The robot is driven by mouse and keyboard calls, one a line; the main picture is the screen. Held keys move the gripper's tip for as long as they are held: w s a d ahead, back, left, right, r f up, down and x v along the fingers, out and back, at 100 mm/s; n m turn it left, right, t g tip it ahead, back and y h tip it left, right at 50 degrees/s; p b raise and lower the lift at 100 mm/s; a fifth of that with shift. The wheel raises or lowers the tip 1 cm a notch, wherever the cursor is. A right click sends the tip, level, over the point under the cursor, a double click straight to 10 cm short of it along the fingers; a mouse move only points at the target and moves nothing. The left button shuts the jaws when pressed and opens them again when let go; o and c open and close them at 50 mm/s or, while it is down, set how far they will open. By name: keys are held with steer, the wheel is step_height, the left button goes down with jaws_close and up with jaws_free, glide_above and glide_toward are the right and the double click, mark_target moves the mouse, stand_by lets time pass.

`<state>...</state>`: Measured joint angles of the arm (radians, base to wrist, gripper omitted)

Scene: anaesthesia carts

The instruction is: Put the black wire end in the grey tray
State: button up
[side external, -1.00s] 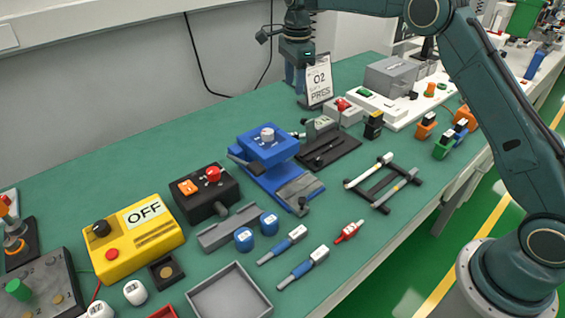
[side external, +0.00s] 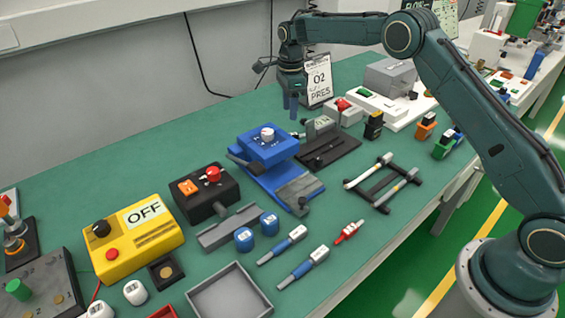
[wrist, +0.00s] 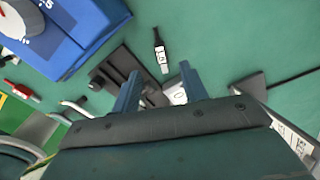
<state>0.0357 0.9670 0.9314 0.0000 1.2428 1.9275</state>
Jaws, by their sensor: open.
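The black wire end (wrist: 159,50), a slim black piece with a white label, lies on the green table in the wrist view, just beyond my fingertips. I cannot make it out clearly in the side view. My gripper (side external: 291,107) is at the back of the table, left of the O2 sign, pointing down. In the wrist view my gripper (wrist: 160,84) is open, its two blue fingers apart with nothing held between them. The grey tray (side external: 262,291), square and open, is at the front edge of the side view and looks empty.
A blue device (side external: 264,146) and a black-based fixture (side external: 335,155) stand near my gripper. The O2 sign (side external: 319,80) is close on its right. Blue wire ends (side external: 283,244) and a red one (side external: 349,232) lie at the front. Bare table lies left of my gripper.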

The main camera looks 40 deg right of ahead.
steer(key=shift+f, duration=1.8)
steer(key=shift+a+f, duration=0.1)
steer(key=shift+f, duration=2.45)
jaws_close()
